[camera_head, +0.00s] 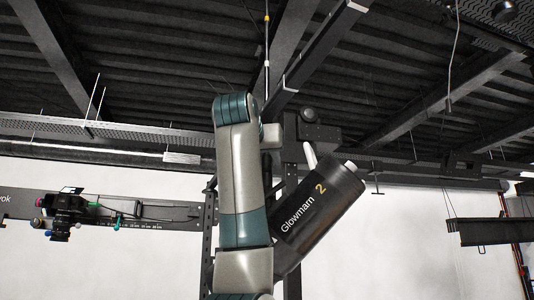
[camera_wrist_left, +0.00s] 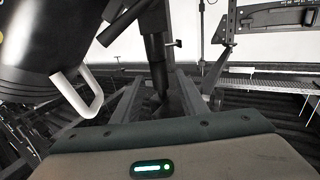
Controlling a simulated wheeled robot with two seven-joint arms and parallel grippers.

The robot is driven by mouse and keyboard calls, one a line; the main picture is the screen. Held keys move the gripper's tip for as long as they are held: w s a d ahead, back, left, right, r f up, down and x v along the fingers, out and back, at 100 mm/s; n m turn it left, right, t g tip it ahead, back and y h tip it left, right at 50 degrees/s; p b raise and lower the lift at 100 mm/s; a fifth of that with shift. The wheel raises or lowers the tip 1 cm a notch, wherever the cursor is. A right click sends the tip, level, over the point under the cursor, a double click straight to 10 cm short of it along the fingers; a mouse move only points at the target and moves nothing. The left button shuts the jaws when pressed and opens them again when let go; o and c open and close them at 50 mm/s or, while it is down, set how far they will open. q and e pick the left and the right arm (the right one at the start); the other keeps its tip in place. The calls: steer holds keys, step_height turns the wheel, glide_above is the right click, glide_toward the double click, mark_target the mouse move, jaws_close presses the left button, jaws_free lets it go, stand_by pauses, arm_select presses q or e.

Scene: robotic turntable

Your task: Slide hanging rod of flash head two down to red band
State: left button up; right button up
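Flash head two (camera_head: 320,210), a black cylinder marked "Glowmarn 2", hangs tilted right of my left arm in the head view. Its dark body (camera_wrist_left: 45,40) and white handle (camera_wrist_left: 82,95) fill the upper left of the left wrist view. A dark hanging rod (camera_wrist_left: 157,60) with a small side knob (camera_wrist_left: 174,43) comes down between the fingers of my left gripper (camera_wrist_left: 160,88). The fingers look apart, with gaps beside the rod. In the head view my left arm partly covers the mount, and the fingertips are hidden. I cannot make out a red band. My right gripper is out of view.
A thin rod with a yellow part (camera_head: 267,20) runs up to the dark ceiling beams. A marked rail (camera_head: 160,213) with a camera (camera_head: 66,212) is at the left. A dark bar (camera_head: 490,231) hangs at the right. White wall lies behind.

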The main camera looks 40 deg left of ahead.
mark_target(266, 161)
arm_select(q)
steer(key=shift+p+x, duration=0.65)
steer(key=shift+x, duration=1.05)
jaws_close()
